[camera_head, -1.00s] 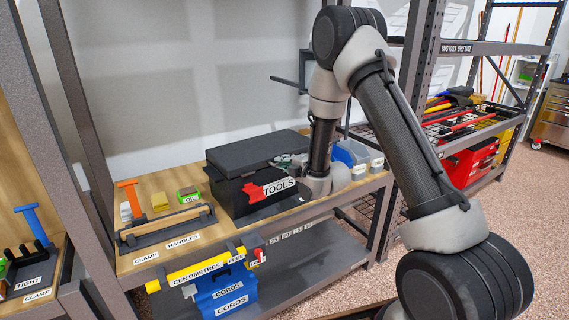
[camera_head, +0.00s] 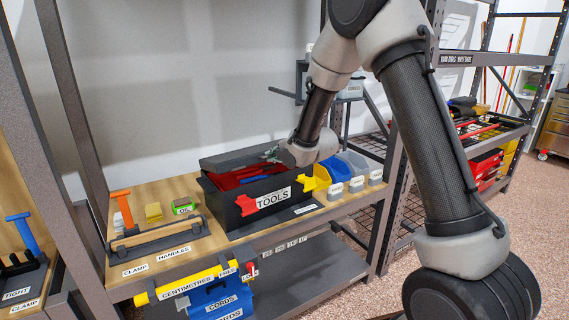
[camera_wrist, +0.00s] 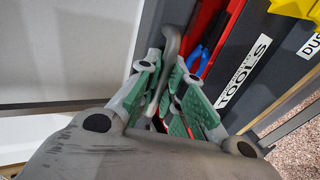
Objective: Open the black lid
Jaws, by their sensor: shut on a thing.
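The black toolbox (camera_head: 240,221) labelled TOOLS stands on the wooden shelf. Its black lid (camera_head: 232,158) is raised at the back, and the red interior (camera_head: 228,180) shows with a blue-handled tool (camera_head: 262,178) in it. My gripper (camera_head: 272,154) is at the lid's right part, above the open box. In the wrist view, my gripper (camera_wrist: 170,92) has its green-padded fingers closed around a grey curved handle (camera_wrist: 172,45) by the lid. The blue tool also shows there (camera_wrist: 200,58). The fingers hide part of the grip.
Several bins, including a blue one (camera_head: 350,163), stand to the right. A handle tray (camera_head: 160,238) is to the left. A shelf post (camera_head: 392,210) stands at the right.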

